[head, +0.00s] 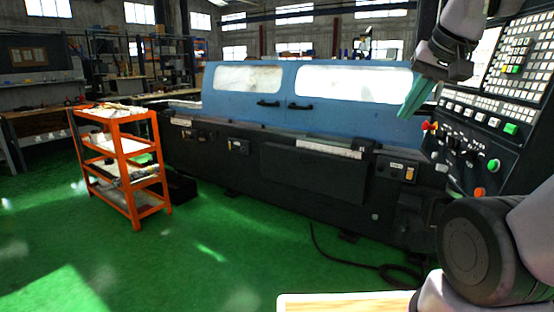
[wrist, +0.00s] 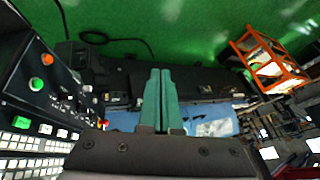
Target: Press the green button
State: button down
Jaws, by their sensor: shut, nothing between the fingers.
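A control panel (head: 462,140) stands at the right in the head view and at the left in the wrist view. A round green button (wrist: 36,84) sits on it in the wrist view, beside an orange button (wrist: 47,59). A square green key (head: 511,129) is higher on the panel; it also shows in the wrist view (wrist: 20,122). My gripper (head: 404,114) has teal fingers, shut and empty, left of the panel and apart from the buttons. In the wrist view its fingertips (wrist: 160,72) point away from the buttons.
A red knob (head: 430,126) juts from the panel's left edge near my fingers. The blue and black grinder (head: 250,95) stands behind. An orange shelf cart (head: 135,195) is at the left. Green floor (head: 230,250) between is mostly clear, with a black cable at the right.

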aim_at(493, 165)
jog(key=z, duration=0.4)
jog(key=k+l+z, duration=0.1)
jog(key=z, duration=0.25)
jog(key=k+z, duration=0.1)
jog(key=z, duration=0.3)
